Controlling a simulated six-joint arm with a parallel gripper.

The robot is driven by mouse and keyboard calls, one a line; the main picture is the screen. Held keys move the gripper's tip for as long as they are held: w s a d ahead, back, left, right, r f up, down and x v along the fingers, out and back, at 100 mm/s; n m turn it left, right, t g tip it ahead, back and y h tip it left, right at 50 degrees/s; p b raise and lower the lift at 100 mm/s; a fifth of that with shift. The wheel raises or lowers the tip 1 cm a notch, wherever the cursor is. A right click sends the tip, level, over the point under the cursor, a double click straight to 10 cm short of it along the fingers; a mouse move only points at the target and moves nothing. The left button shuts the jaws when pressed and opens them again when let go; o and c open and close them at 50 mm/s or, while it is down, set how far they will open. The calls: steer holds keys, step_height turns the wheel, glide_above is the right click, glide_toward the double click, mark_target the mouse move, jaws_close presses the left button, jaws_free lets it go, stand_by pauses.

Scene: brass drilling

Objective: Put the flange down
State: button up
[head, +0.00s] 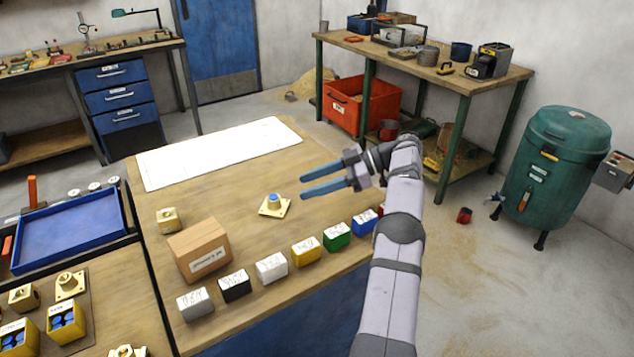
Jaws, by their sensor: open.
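The flange (274,206) sits on the wooden table (245,245). It has a square, pale brass base and a blue top at its centre. My gripper (303,187) is open, its two blue fingers pointing left. In the picture the fingers are just up and right of the flange, apart from it, with nothing between them. How high the fingers are above the table I cannot tell.
A white sheet (218,150) lies behind the flange. A cardboard box (199,250) and a small brass block (168,220) stand to the left. A row of labelled boxes, including a yellow one (306,251), lines the front. A blue tray (70,232) is further left.

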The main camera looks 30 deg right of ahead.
steer(key=shift+s+d+r, duration=0.25)
steer(key=shift+s+d, duration=0.1)
steer(key=shift+d, duration=0.1)
stand_by(0.5)
